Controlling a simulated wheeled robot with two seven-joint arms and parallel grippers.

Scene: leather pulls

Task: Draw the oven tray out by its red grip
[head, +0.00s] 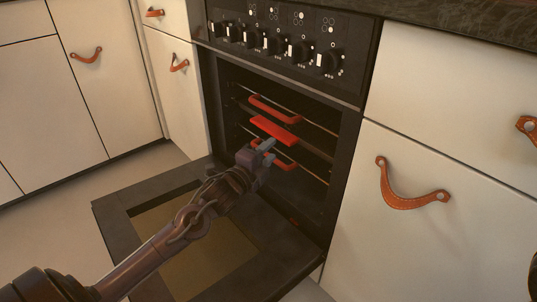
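The oven stands with its door (115,211) folded down. Inside, a broad bright red grip (274,130) sits at mid height on the front of what looks like a dark tray. A thinner red handle (275,109) is above it and another red handle (288,166) is below, partly hidden by my gripper. My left gripper (263,144) is at the oven mouth, just below and in front of the broad grip. Its grey fingertips look parted, with nothing seen between them. Whether they touch the grip cannot be told.
A row of black knobs (276,45) is above the oven opening. Pale cabinet fronts with leather pulls (408,199) flank the oven on both sides. The lowered door lies under my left arm. Floor (60,229) is clear at left.

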